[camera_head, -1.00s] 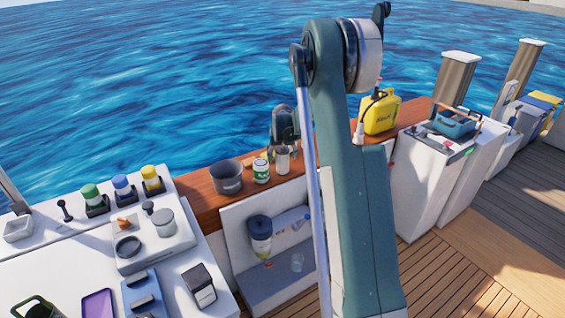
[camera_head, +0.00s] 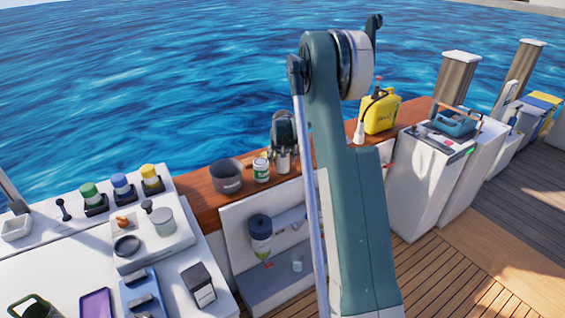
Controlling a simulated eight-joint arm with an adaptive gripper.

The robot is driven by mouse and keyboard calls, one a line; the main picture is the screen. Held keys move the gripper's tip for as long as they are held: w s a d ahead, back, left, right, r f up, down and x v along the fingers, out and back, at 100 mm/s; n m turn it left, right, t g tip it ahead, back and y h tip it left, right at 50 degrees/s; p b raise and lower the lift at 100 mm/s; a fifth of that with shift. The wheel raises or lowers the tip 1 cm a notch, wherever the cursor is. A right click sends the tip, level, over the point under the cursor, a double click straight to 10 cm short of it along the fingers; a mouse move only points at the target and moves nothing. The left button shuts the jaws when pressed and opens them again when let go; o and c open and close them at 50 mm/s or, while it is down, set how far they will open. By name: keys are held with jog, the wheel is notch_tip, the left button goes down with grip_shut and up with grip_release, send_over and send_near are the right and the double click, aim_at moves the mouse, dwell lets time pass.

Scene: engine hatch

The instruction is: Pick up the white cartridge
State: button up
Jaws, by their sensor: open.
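A pale grey-white cylinder (camera_head: 283,164) stands on the wooden ledge, right of a green-and-white can (camera_head: 261,170). It looks like the white cartridge, but it is small and partly hidden by my gripper, so I cannot be sure. My gripper (camera_head: 284,149) is open and points down over it. The fingertips are at the cylinder's upper part; I cannot tell whether they touch it. My arm's large upright link stands just to the right and hides part of the ledge.
A grey pot (camera_head: 228,178) stands left of the can. A blue-topped container (camera_head: 260,228) and a small clear cup (camera_head: 297,263) are in the open hatch (camera_head: 283,284) below. A yellow jug (camera_head: 380,112) and a white bottle (camera_head: 359,131) stand on the ledge's right part.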

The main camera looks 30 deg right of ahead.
aim_at(282, 162)
jog(key=shift+b+x, duration=0.35)
jog(key=shift+x, duration=1.4)
jog(key=c, duration=1)
jog(key=shift+c, duration=0.2)
jog(key=shift+r+p, duration=1.1)
jog(key=shift+r, duration=3.95)
